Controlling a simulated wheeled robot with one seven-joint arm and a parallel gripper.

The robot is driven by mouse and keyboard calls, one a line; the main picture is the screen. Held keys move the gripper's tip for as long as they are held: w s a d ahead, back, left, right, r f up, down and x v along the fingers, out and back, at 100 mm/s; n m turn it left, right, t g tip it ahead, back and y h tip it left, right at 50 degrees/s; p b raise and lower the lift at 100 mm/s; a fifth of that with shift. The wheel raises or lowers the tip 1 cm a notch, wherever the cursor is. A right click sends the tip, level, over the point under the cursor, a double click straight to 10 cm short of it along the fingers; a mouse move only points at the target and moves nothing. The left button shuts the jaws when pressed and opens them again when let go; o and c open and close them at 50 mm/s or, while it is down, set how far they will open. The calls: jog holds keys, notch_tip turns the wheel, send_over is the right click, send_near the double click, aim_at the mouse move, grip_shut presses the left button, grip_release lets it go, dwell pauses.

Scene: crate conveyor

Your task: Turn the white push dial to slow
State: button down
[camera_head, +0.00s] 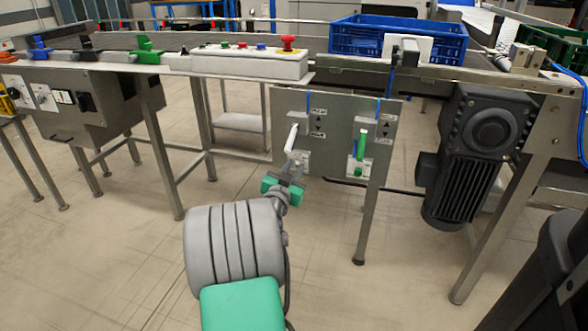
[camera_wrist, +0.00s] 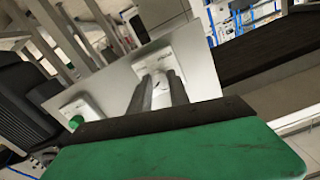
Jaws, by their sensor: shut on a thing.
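The white push dial (camera_wrist: 161,83) is on a pale plate on the grey metal panel (camera_head: 340,107). My gripper (camera_head: 294,168) reaches the lower left of this panel in the head view. In the wrist view its two dark fingers (camera_wrist: 161,78) stand on either side of the white dial, shut on it. The fingers hide much of the dial, so its setting cannot be read.
A white bar handle (camera_head: 291,137) stands just above my gripper. A green bar handle (camera_head: 361,143) and green knob (camera_head: 358,171) are to the right. A black motor (camera_head: 478,150) hangs farther right. A blue crate (camera_head: 350,38) sits on the conveyor. Floor in front is clear.

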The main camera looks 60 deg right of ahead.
jog(key=n+p, duration=0.1)
jog(key=n, duration=0.4)
jog(key=shift+n, duration=0.4)
jog(key=n+p, duration=0.2)
jog(key=n, duration=0.3)
jog(key=shift+w+n+p, duration=0.1)
jog(key=shift+n+p, duration=0.2)
jog(key=c, duration=1.2)
grip_release()
jog(key=shift+c, duration=0.2)
jog(key=shift+a, duration=0.15)
jog(key=s+a, duration=0.1)
jog(key=a, duration=0.6)
jog(key=shift+a+p, duration=0.25)
jog(key=shift+p, duration=0.15)
jog(key=shift+s, duration=0.1)
